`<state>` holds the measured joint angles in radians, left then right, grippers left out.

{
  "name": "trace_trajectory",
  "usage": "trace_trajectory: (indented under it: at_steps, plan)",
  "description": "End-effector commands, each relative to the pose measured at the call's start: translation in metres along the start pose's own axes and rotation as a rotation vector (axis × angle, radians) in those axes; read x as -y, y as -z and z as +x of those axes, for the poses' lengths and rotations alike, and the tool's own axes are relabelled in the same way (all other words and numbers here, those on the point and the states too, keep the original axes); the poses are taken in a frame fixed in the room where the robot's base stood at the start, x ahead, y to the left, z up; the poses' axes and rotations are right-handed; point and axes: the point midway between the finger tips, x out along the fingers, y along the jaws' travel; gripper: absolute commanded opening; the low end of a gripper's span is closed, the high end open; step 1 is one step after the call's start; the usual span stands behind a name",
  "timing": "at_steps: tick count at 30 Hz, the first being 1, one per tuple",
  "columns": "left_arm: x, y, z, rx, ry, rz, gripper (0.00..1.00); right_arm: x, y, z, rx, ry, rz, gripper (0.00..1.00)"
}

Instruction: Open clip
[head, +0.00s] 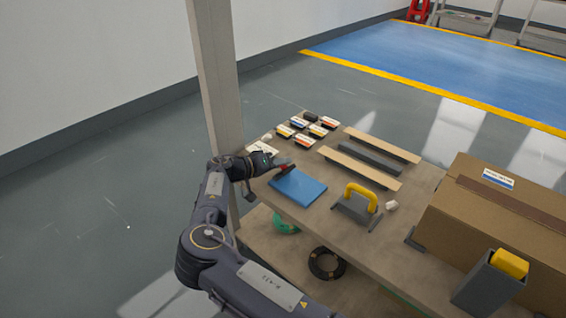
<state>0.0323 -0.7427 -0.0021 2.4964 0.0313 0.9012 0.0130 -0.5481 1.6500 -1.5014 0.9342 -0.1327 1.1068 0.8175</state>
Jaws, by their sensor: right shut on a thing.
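My right gripper (281,167) is over the workbench at the far edge of a flat blue board (298,187). It is shut on a small dark and red thing there, which may be the clip; it is too small and too covered by the fingers to tell its shape or whether it is open. My left gripper is not in view.
Several small labelled boxes (305,140) stand at the bench's far end. Long strips (362,165) lie beyond the board. A yellow-handled block (358,202), a large cardboard box (495,215) and a grey holder (487,285) are to the right. A wooden post (214,75) rises at left.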

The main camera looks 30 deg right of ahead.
Motion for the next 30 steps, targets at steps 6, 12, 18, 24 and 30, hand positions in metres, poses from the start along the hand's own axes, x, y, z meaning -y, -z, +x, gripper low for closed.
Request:
trace_trajectory:
  at_steps: [6, 12, 18, 24, 30]
  plan:
    - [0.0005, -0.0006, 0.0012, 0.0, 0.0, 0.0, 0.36, 0.0056, 0.0032, -0.0007, -0.001, -0.061, -0.151, 0.0]
    - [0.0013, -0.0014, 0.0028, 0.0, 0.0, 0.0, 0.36, 0.0084, 0.0044, -0.0014, -0.002, -0.103, -0.249, 0.0]
    - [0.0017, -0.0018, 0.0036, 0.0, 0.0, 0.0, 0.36, 0.01, 0.005, -0.002, -0.002, -0.124, -0.303, 0.0]
    - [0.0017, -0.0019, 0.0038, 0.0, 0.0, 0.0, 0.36, 0.0103, 0.0053, -0.0021, -0.002, -0.132, -0.32, 0.0]
    - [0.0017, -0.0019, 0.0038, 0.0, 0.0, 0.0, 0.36, 0.0104, 0.0052, -0.0021, -0.002, -0.133, -0.321, 0.0]
